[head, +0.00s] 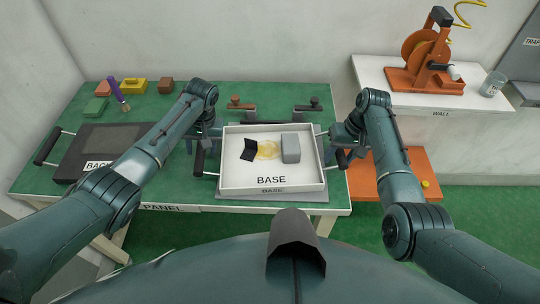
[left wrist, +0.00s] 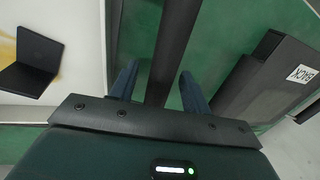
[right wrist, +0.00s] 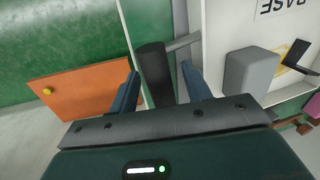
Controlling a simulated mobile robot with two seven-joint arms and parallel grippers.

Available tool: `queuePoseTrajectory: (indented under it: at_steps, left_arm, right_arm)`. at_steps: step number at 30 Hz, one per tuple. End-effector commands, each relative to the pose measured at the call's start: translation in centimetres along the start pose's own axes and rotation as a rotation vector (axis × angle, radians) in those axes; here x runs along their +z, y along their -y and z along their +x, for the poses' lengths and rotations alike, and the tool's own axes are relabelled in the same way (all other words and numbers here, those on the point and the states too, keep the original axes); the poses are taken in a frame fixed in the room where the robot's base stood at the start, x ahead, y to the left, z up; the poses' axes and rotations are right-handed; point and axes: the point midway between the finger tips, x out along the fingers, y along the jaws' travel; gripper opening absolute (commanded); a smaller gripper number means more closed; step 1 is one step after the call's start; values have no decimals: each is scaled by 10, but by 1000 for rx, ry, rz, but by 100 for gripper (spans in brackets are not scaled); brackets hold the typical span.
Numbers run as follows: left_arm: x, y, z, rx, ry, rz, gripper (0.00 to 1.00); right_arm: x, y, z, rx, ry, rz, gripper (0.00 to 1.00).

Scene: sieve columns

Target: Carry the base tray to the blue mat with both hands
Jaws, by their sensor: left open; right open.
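The white base tray (head: 272,188), labelled BASE, sits on a grey slab (head: 318,194) on the green table. It holds a black angled piece (head: 249,150), a yellow patch (head: 267,150) and a grey block (head: 290,148). My left gripper (head: 200,150) is open at the tray's left handle; in the left wrist view its fingers (left wrist: 158,72) stand either side of the dark bar. My right gripper (head: 342,150) is open at the right handle; in the right wrist view the dark grip (right wrist: 154,72) is between its fingers. Finger contact is unclear. I see no blue mat.
A dark BACK case (head: 110,138) lies at the table's left. Small coloured blocks (head: 132,86) and a purple-handled brush (head: 118,92) lie behind it. Two clamp-like pieces (head: 241,104) are behind the tray. A white shelf (head: 385,75) with an orange machine (head: 428,60) stands right, above an orange surface (head: 415,165).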

Motion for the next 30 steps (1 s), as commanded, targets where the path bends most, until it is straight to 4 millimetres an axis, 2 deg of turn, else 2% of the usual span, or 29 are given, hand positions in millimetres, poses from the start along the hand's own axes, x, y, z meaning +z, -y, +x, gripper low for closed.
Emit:
queuePoseTrajectory:
  at_steps: [8,26,30]
  left_arm:
    - [0,0,1,1,-1,1,48]
    - [0,0,1,1,0,0,0]
    - [0,0,1,1,-1,0,0]
  right_arm:
    - [0,0,1,0,0,0,49]
    - [0,0,1,0,0,0,1]
    - [0,0,1,0,0,0,0]
